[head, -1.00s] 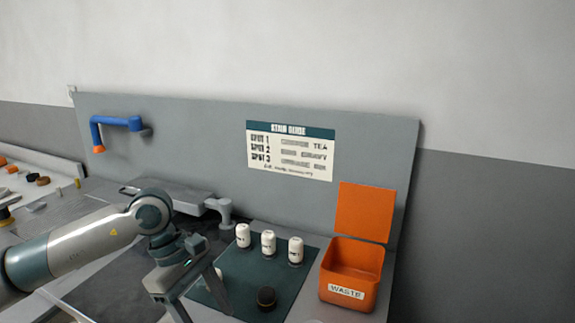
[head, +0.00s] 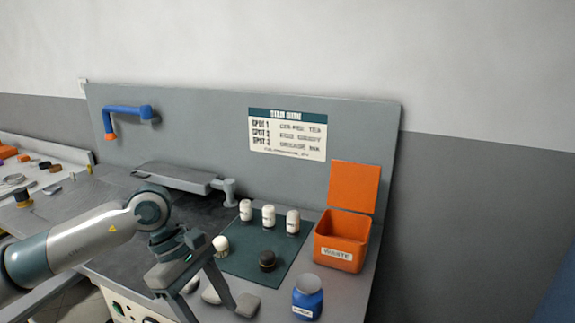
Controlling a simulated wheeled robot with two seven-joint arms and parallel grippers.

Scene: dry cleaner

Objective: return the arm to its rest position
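My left arm comes in from the left over the grey workbench. Its gripper (head: 211,308) points down near the bench's front edge, with its two fingers spread apart and nothing visible held between them. Small pale rounded items lie around and behind the fingers, partly hidden; one (head: 247,304) is by the right fingertip. My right arm and gripper are not in view.
A dark green mat (head: 240,267) carries three white bottles (head: 268,216), a dark round-topped item (head: 267,260) and a pale-topped one (head: 221,246). Right of these are an orange waste bin (head: 342,240) and a blue jar (head: 308,297). A grey board (head: 210,130) stands behind.

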